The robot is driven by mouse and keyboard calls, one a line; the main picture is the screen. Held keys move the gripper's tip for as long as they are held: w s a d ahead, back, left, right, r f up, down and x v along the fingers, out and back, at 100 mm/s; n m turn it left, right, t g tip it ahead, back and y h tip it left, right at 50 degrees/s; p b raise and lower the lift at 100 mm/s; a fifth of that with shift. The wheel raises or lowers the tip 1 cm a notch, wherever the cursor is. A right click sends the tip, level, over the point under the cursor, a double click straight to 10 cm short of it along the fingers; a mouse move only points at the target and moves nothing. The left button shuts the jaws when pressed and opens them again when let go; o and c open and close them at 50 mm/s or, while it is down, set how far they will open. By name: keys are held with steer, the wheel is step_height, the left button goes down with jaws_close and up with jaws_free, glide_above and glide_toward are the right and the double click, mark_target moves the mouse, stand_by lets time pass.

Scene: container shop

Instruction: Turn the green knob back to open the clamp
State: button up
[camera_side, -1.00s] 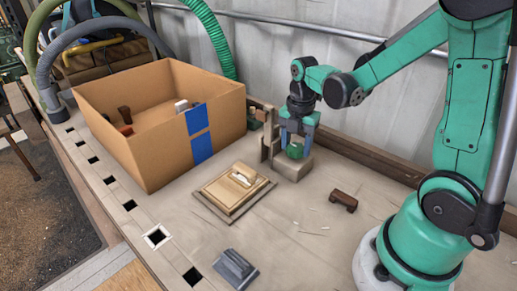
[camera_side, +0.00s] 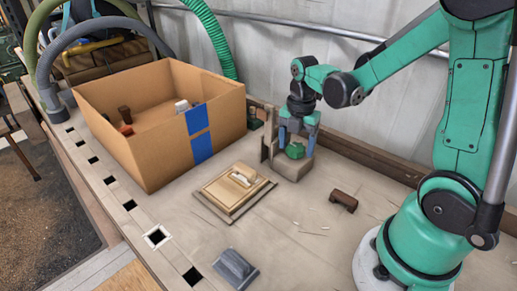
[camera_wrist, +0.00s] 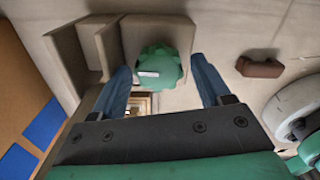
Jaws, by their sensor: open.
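The green knob (camera_side: 295,151) sits on a beige block of the clamp (camera_side: 291,170) near the back wall. In the wrist view the knob (camera_wrist: 165,78) is a scalloped green disc with a small white mark on top. The clamp (camera_wrist: 88,45) shows stepped upright walls left of it. My gripper (camera_side: 296,146) points down over the knob and is open. Its two blue fingers stand on either side of the knob, with visible gaps in the wrist view (camera_wrist: 160,70). What, if anything, the clamp holds is hard to tell.
A cardboard box (camera_side: 150,155) with blue tape and several small items stands left of the clamp. A beige plate with a handle (camera_side: 240,178), a brown piece (camera_side: 344,200) and a grey block (camera_side: 235,268) lie on the bench.

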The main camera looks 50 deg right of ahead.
mark_target(294, 149)
steer(key=shift+r, duration=3.95)
steer(key=shift+a+r+m+t, duration=0.1)
steer(key=shift+a+m+t, duration=0.2)
steer(key=shift+a+m, duration=0.35)
steer(key=s+a+m+t, duration=0.2)
steer(key=a+m+t, duration=0.4)
steer(key=m, duration=1.3)
steer(key=a, duration=0.2)
steer(key=shift+a+r+t, duration=0.15)
steer(key=shift+a+t, duration=0.15)
steer(key=shift+a, duration=0.05)
